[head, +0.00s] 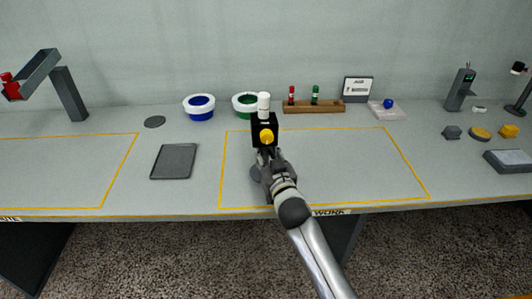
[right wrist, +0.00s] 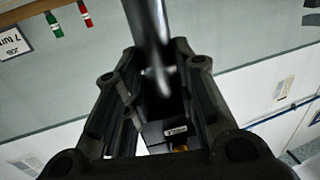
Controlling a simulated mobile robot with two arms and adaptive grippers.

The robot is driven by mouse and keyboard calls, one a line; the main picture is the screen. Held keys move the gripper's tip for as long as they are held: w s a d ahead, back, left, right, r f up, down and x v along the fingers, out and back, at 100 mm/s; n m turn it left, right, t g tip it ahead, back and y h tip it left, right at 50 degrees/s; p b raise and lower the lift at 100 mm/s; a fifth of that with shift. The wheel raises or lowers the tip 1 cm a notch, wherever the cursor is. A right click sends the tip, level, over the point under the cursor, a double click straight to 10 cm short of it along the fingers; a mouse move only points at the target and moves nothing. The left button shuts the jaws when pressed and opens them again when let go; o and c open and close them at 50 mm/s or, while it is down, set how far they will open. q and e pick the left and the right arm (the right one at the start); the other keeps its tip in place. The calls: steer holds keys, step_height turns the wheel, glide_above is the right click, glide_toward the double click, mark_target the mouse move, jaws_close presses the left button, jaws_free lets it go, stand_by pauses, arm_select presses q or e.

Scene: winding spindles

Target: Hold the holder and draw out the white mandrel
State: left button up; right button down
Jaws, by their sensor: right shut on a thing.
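The holder is a black block (head: 264,128) with a yellow knob (head: 266,136) on its near face, above a grey round base (head: 256,173). The white mandrel (head: 264,103) stands upright out of the top of the block. My right gripper (head: 267,156) is just below the block, shut on the holder's grey post (right wrist: 150,40), which runs between the fingers in the right wrist view. The block's label and part of the yellow knob (right wrist: 180,149) show there past the fingers. The mandrel's lower part is hidden inside the block. My left gripper is out of view.
A dark tray (head: 174,161) lies to the left. The yellow-outlined area right of the holder is clear.

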steer(key=shift+f+b, duration=0.6)
stand_by(0.7)
stand_by(0.3)
steer(key=shift+s+f, duration=0.1)
steer(key=shift+f, duration=0.2)
